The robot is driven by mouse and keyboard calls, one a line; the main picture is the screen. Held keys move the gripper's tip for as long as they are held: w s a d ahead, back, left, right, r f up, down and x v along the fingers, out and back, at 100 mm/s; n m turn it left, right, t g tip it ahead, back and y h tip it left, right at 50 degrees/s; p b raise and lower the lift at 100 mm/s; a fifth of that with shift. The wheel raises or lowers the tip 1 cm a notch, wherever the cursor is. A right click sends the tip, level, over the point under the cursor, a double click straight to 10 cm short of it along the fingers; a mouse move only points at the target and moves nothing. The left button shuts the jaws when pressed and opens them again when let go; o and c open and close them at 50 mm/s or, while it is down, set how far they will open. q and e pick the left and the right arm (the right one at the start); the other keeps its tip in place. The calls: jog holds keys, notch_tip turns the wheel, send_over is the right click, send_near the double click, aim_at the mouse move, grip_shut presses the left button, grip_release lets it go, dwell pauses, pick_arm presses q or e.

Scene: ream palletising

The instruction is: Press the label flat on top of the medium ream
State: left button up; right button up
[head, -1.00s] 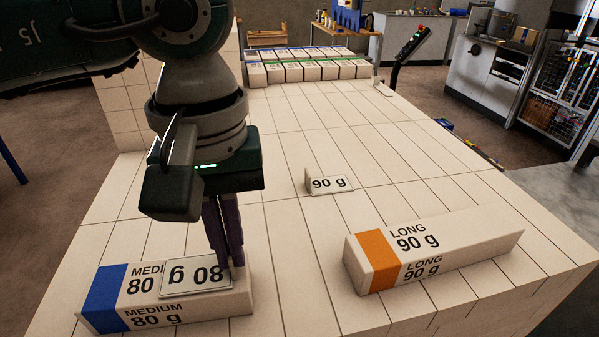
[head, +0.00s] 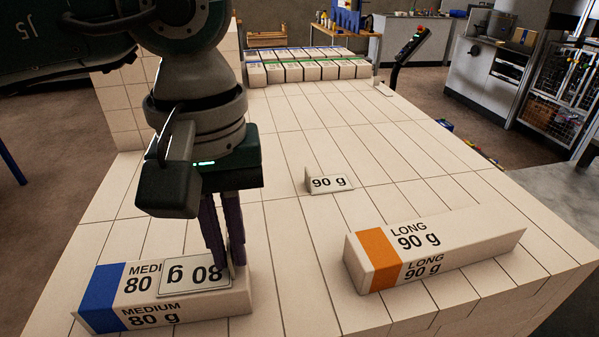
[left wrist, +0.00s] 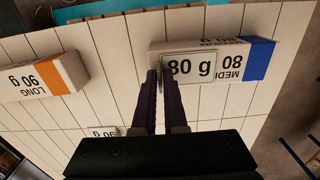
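The medium ream (head: 101,298), white with a blue band, lies at the front left of the pale surface; it also shows in the left wrist view (left wrist: 258,60). The 80 g label (head: 194,280) lies on its top, reading upside down in the head view and upright in the left wrist view (left wrist: 190,67). My left gripper (head: 229,267) points down at the label's right end in the head view. Its fingers (left wrist: 161,78) are close together and appear shut on the label's edge flap, mostly hidden. Whether the label touches the ream all over cannot be told. My right gripper is not in view.
A long ream (head: 450,245) with an orange band lies at the right. A 90 g label (head: 328,183) with an upright flap lies behind it on the surface. Rows of reams (head: 310,71) stand at the far end.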

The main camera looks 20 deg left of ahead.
pick_arm(q)
jog(key=o, duration=0.4)
